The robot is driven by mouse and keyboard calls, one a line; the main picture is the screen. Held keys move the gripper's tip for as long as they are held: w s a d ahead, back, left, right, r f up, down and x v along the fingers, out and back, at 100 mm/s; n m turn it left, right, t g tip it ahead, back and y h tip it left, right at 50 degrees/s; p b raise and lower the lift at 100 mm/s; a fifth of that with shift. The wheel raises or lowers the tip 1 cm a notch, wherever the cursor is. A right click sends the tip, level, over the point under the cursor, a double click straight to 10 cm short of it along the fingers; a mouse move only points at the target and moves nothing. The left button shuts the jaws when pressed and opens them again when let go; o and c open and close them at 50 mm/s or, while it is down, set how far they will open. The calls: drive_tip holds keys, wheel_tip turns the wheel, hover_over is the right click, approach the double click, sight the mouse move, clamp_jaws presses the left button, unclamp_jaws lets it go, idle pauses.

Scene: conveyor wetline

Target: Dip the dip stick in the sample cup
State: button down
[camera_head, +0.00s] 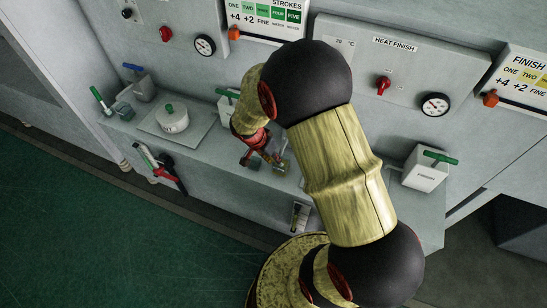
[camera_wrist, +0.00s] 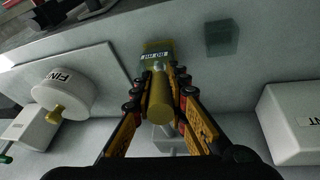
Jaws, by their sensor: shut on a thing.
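My gripper (camera_wrist: 158,88) is shut on a gold cylindrical piece (camera_wrist: 159,103), which looks like the grip of the dip stick. In the wrist view a yellowish-green labelled block (camera_wrist: 157,50) shows just past the fingertips; I cannot tell whether it is joined to the grip. A translucent grey-green cup (camera_wrist: 222,38), apparently the sample cup, stands on the bench to the right of the fingertips. In the head view my gripper (camera_head: 255,155) is low over the bench front, with the small glassy cup (camera_head: 281,167) close at its right. The stick's lower end is hidden.
A white lidded pot (camera_head: 172,120) on a pale board (camera_wrist: 80,75) stands left of my gripper. Further left are a small cup (camera_head: 122,110) and a green-handled tool (camera_head: 98,96). A white box (camera_head: 424,168) stands at the right. The panel wall with knobs and gauges rises behind.

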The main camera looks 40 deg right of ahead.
drive_tip(key=shift+r, duration=0.1)
drive_tip(key=shift+r+p, duration=1.35)
drive_tip(key=shift+r, duration=1.35)
drive_tip(key=shift+w+d+r+p, duration=0.15)
drive_tip(key=shift+r+p, duration=0.25)
drive_tip(key=shift+r, duration=0.5)
drive_tip(key=shift+a+r, duration=0.15)
drive_tip(key=shift+a, duration=0.05)
drive_tip(key=shift+d+r+p, duration=0.1)
drive_tip(key=shift+r+p, duration=1.1)
drive_tip(key=shift+r, duration=1.2)
